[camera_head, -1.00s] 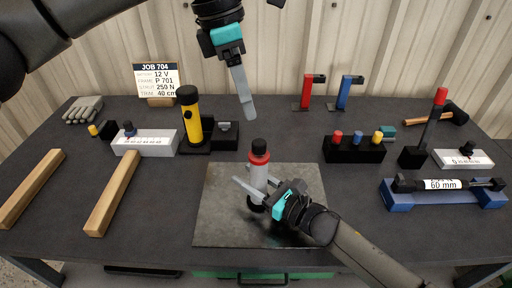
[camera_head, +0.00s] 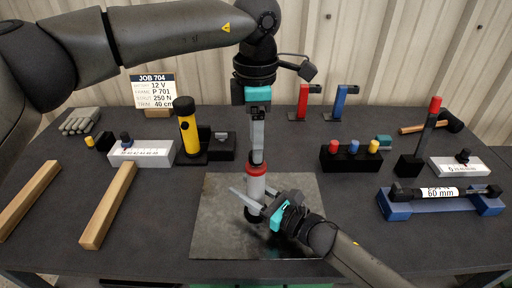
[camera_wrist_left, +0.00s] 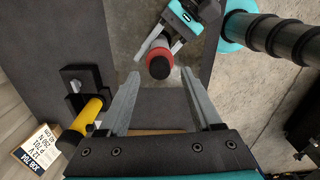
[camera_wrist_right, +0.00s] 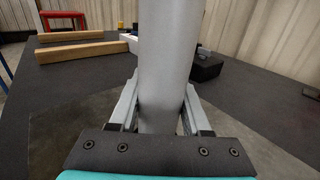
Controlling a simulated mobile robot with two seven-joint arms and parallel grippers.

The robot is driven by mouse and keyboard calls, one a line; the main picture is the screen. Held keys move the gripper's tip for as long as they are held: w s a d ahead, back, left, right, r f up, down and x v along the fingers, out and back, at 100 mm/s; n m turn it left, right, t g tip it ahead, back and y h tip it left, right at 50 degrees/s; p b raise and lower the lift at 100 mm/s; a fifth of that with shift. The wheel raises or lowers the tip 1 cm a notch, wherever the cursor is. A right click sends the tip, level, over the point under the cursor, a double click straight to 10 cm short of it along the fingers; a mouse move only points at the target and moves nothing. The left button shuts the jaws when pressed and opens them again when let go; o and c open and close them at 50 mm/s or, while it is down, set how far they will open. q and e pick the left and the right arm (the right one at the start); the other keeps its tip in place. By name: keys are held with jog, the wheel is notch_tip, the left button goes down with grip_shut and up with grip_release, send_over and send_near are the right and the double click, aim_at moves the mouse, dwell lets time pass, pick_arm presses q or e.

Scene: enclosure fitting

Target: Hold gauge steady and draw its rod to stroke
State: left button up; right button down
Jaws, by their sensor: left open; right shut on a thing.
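The gauge (camera_head: 256,187) is an upright grey cylinder with a red collar and a black top, standing over the grey metal plate (camera_head: 213,230). My right gripper (camera_head: 259,209) is shut on its grey body from the side; the right wrist view shows the cylinder (camera_wrist_right: 165,70) between the fingers. My left gripper (camera_head: 257,157) points straight down at the gauge's top and hides most of the black knob in the head view. In the left wrist view its fingers are open, with the black top and red collar (camera_wrist_left: 159,66) near the tips, between them. Contact cannot be told.
A yellow cylinder (camera_head: 187,130) stands left of the plate, with wooden bars (camera_head: 108,207) in front. A blue cradle (camera_head: 398,210) with a black rod labelled 60 mm lies right. A black block with coloured knobs (camera_head: 350,161) and red (camera_head: 303,102) and blue (camera_head: 340,104) stands are behind.

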pick_arm(q)
jog(key=shift+f, duration=1.3)
jog(key=shift+c, duration=0.4)
grip_shut()
